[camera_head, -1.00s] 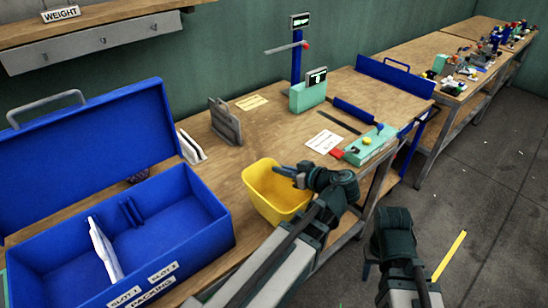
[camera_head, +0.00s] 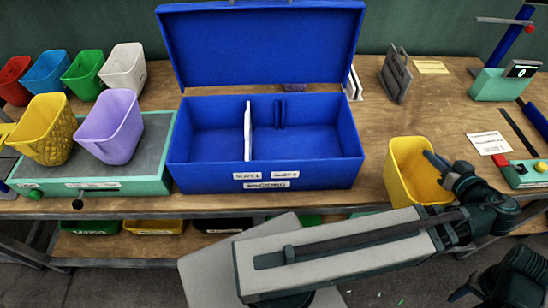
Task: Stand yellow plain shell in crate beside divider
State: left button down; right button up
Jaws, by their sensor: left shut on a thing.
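The plain yellow shell (camera_head: 408,181) is an open-topped tub at the right, near the table's front edge. My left gripper (camera_head: 437,164) is shut on its right-hand rim, and the arm partly hides it. The blue crate (camera_head: 268,179) stands open in the middle, right-side wall apart from the shell. Its white divider (camera_head: 247,132) stands upright between two compartments, labelled as slots at the front. Both compartments look empty. My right gripper (camera_head: 462,293) is low at the bottom right, mostly dark and cut off, its jaws unclear.
A textured yellow shell (camera_head: 42,130) and a purple shell (camera_head: 111,127) sit on a grey-topped green-edged stand (camera_head: 98,186) left of the crate. Several coloured bins stand behind. The crate's raised lid (camera_head: 262,47) blocks its back. Bare table lies between crate and yellow shell.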

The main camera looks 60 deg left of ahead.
aim_at(217, 159)
jog(key=k+l, duration=0.15)
jog(key=k, duration=0.35)
jog(key=k+l+u, duration=0.15)
jog(key=k, duration=0.4)
jog(key=k+j, duration=0.35)
jog(key=k+j+u, duration=0.1)
jog(key=k+j, duration=0.25)
jog(key=j, duration=0.2)
